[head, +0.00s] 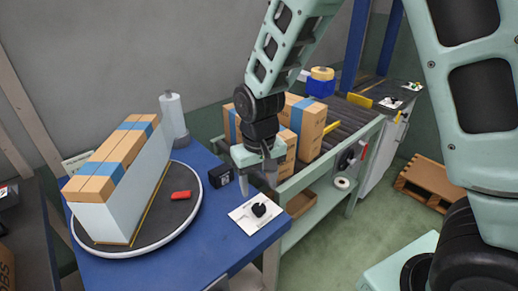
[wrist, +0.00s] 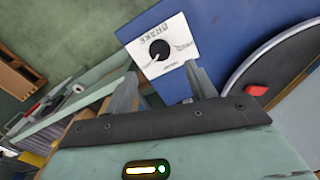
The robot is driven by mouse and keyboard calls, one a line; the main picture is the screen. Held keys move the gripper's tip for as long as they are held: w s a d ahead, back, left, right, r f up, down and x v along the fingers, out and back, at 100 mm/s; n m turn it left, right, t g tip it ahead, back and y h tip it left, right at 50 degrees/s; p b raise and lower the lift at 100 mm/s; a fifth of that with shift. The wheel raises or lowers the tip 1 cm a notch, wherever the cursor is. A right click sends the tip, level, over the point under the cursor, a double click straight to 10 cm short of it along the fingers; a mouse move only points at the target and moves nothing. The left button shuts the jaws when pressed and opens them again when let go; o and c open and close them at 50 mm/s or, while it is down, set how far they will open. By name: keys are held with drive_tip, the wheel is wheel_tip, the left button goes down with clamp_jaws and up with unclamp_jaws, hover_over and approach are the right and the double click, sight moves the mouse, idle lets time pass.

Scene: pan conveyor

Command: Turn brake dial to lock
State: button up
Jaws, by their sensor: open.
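The brake dial is a round black knob (head: 259,209) on a white plate (head: 240,216) fixed to the blue table top. In the wrist view the knob (wrist: 159,49) sits on the plate (wrist: 137,47), which reads BRAKE and has small markings at its edge, too small to read. My gripper (head: 259,187) is above and slightly behind the dial in the head view, apart from it. In the wrist view its two fingers (wrist: 163,82) are spread and empty, with the knob beyond their tips. I cannot tell which setting the dial points to.
A round turntable (head: 110,250) on the blue table (head: 210,250) carries a grey divider, brown boxes with blue tape and a red block (head: 181,195). A small black box (head: 220,176) stands near my gripper. A roller conveyor (head: 350,118) with boxes lies behind.

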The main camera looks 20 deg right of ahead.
wheel_tip(320, 180, up, 10)
drive_tip(key=shift+p, duration=0.3)
drive_tip(key=shift+f, duration=0.15)
